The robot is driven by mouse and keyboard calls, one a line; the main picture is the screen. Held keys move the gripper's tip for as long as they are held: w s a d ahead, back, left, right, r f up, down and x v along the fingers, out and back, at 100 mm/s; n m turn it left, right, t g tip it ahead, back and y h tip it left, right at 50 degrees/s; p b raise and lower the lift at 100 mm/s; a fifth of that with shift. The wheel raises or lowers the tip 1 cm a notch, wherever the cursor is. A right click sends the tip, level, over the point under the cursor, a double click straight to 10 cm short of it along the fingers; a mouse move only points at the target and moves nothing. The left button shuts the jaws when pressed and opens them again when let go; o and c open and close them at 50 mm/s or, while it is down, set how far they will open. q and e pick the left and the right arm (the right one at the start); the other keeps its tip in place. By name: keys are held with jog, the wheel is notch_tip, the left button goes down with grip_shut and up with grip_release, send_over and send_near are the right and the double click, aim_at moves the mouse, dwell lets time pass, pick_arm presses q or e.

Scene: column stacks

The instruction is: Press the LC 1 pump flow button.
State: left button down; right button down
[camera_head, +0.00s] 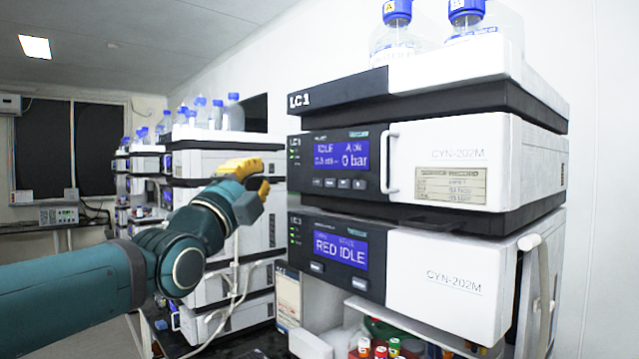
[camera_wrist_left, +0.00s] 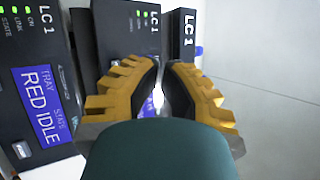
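The LC 1 pump module (camera_head: 475,160) is the upper unit of the near stack in the head view. Its blue display (camera_head: 342,150) reads idle and 0 bar. A row of small buttons (camera_head: 344,184) lies under the display; their labels are too small to read, so I cannot tell which is flow. My left gripper (camera_head: 266,180), with yellow fingers, is left of this panel and does not appear to touch it. In the left wrist view its fingertips (camera_wrist_left: 161,66) are close together with a narrow gap and nothing seen between them. My right gripper is not in view.
Below the pump is a module with a display (camera_head: 341,249) reading RED IDLE. A white handle (camera_head: 389,162) stands out right of the pump buttons. Blue-capped bottles (camera_head: 397,38) stand on top. Vials (camera_head: 380,350) sit below. Other stacks (camera_head: 225,160) stand behind at left.

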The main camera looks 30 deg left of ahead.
aim_at(318, 182)
pick_arm(q)
jog(key=shift+s+r, duration=0.15)
jog(key=shift+r, duration=0.05)
jog(key=shift+w+d+p, duration=0.55)
jog(key=shift+w, duration=0.8)
jog(key=shift+w+d+p, duration=0.55)
jog(key=shift+w+d, duration=0.05)
jog(key=shift+w, duration=0.8)
jog(key=shift+w+d+p, duration=0.55)
jog(key=shift+w, duration=0.8)
jog(key=shift+w, duration=0.15)
jog(key=shift+w+d, duration=0.15)
jog(key=shift+w, duration=0.1)
